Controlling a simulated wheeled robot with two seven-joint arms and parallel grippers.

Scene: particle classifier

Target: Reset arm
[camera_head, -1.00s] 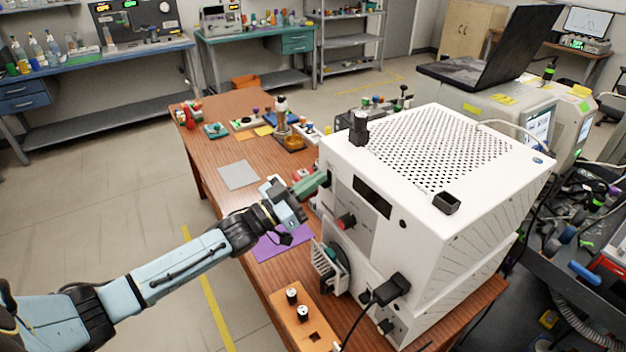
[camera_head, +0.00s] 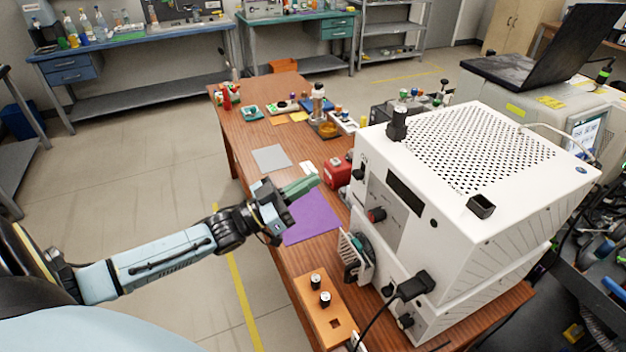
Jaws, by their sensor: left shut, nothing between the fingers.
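My left arm comes in from the left. Its gripper (camera_head: 308,184) is shut and empty, with green fingers pointing right over the wooden table. It hangs above the purple mat (camera_head: 316,217), apart from the front of the white machine (camera_head: 405,210). The machine has a perforated top, a red knob and a round fitting low on its front. My right gripper does not show.
A red box (camera_head: 338,172) and a grey sheet (camera_head: 271,158) lie beyond the gripper. Several small items crowd the table's far end. Open floor (camera_head: 150,170) lies left of the table.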

